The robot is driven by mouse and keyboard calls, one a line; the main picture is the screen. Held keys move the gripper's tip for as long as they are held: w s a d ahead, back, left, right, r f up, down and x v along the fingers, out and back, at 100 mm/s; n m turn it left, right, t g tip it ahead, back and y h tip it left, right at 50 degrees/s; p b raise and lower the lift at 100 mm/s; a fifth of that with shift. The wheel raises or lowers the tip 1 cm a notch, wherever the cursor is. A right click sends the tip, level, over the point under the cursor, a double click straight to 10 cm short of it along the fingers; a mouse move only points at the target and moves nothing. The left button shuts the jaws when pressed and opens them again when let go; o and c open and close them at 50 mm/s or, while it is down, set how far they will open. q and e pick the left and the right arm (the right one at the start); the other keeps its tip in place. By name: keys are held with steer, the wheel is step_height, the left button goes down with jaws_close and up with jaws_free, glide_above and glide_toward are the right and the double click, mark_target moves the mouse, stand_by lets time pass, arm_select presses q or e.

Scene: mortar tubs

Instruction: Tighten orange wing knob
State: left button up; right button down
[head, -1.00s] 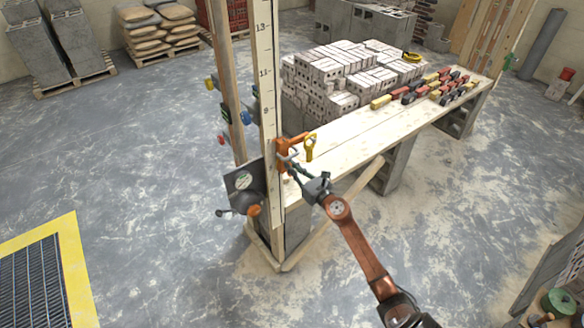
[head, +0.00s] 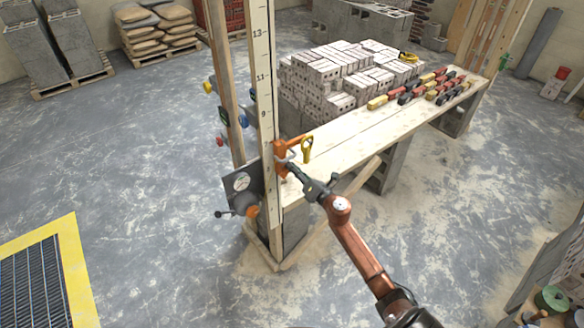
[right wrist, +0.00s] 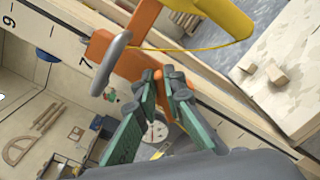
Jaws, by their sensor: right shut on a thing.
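An orange clamp (head: 281,150) sits on the tall numbered wooden board (head: 264,90) at the bench's near end. It also shows in the right wrist view (right wrist: 130,58), with a grey curved handle (right wrist: 112,65) beside it. My right gripper (head: 287,167) reaches up to the clamp from the lower right. In the right wrist view my right gripper (right wrist: 160,80) has its dark fingertips close together around a small orange piece, the wing knob (right wrist: 158,74). The fingers hide most of the knob. My left gripper is out of view.
A yellow-handled tool (head: 307,147) stands close to the right of the clamp. A dark plate with a gauge (head: 242,182) is left of the board. The floor at left is mostly open.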

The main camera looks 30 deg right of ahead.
steer(key=shift+d+f+m+p, duration=0.15)
steer(key=shift+f+m+p, duration=0.25)
steer(key=shift+m, duration=1.2)
steer(key=shift+d+f+m+p, duration=0.25)
steer(key=shift+m+p, duration=0.2)
steer(key=shift+m, duration=1.15)
steer(key=shift+d+f+m+p, duration=0.1)
steer(key=shift+f+m+p, duration=0.3)
steer(key=shift+m, duration=1.2)
steer(key=c, duration=2)
jaws_free()
steer(key=s, duration=0.8)
steer(key=s+d, duration=0.1)
steer(key=s, duration=0.3)
